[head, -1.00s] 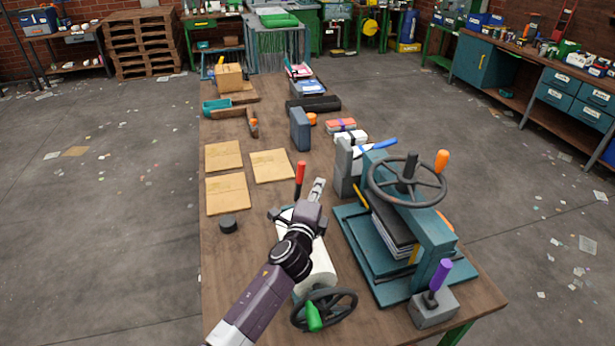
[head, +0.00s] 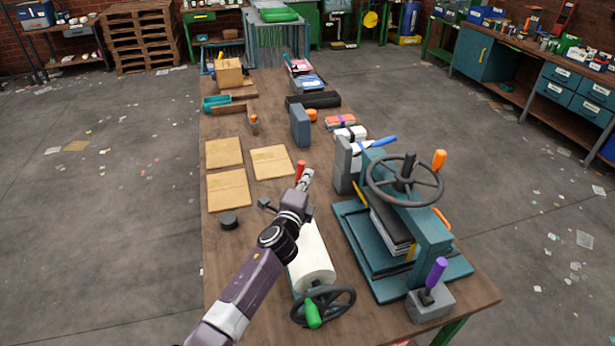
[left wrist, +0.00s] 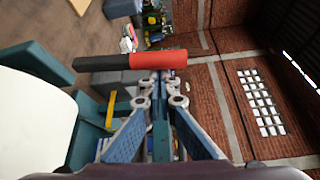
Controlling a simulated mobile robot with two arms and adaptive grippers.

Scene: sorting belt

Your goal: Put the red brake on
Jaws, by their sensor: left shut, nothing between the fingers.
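The red brake is a lever with a red grip (head: 300,169) and a dark shaft, at the far end of a white roll (head: 313,258). In the head view the gripper partly hides it. In the left wrist view the red grip (left wrist: 158,59) and shaft lie across the picture, just beyond the fingertips. My left gripper (head: 307,178) is shut and empty, right beside the grip. Its fingertips (left wrist: 161,78) also show close together in the left wrist view; I cannot tell whether they touch the lever. My right gripper is not in view.
A teal press (head: 410,230) with a dark handwheel stands right of the roll. A green-handled crank wheel (head: 323,306) is at the roll's near end. A purple-handled lever box (head: 430,304) is at the front right. Cardboard sheets (head: 229,190) and a black puck (head: 229,221) lie left.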

